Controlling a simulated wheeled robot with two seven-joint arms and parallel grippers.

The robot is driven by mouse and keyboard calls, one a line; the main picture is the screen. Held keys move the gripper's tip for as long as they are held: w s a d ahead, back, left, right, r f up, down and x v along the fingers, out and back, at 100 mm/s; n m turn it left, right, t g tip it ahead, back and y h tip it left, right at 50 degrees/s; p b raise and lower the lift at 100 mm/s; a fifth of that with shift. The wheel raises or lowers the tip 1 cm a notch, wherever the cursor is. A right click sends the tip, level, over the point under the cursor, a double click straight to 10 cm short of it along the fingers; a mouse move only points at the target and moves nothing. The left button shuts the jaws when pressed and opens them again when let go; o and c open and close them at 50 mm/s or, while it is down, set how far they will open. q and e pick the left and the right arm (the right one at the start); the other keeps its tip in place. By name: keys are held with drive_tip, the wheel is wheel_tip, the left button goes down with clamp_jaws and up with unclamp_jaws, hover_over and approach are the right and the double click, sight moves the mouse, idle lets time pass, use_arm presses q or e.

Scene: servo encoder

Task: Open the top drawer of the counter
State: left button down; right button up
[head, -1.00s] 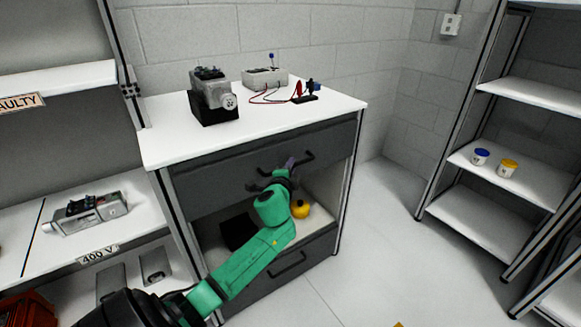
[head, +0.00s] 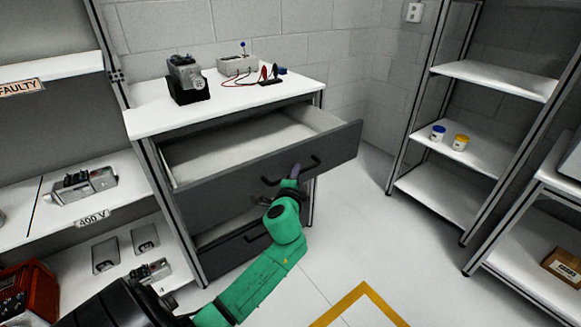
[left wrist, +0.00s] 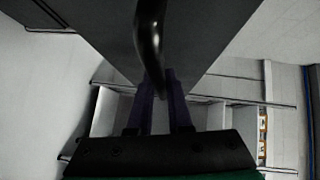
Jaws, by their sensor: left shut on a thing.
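The counter (head: 135,122) has a white top and dark grey drawers. Its top drawer (head: 225,190) is pulled well out, and the inside that shows is bare and pale. My left gripper (head: 290,176) is at the black handle on the drawer's front and shut on it. In the left wrist view the dark curved handle (left wrist: 150,35) runs down between the two purple fingers (left wrist: 160,95). The drawer front (left wrist: 95,25) fills the top of that view. My right gripper is in neither view.
A servo on a black block (head: 187,80) and a grey box with leads (head: 237,64) stand on the counter. Left is a shelf labelled 400 V (head: 92,217). Right is a rack (head: 470,150) with two small tubs. The floor between is clear.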

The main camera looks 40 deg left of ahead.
use_arm(q)
drive_tip(key=s+d, duration=0.2)
drive_tip(key=d, duration=0.4)
drive_tip(key=shift+d, duration=0.2)
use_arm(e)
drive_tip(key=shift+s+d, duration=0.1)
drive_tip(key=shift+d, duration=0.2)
use_arm(q)
drive_tip(key=c, duration=0.8)
unclamp_jaws()
drive_tip(key=shift+c, duration=0.2)
drive_tip(key=b+v, duration=0.1)
drive_tip(key=v, duration=1.3)
drive_tip(key=shift+s, duration=0.25)
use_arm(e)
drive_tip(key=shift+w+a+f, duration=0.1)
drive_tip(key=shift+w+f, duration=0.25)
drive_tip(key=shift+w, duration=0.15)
use_arm(q)
drive_tip(key=shift+d+f, duration=0.1)
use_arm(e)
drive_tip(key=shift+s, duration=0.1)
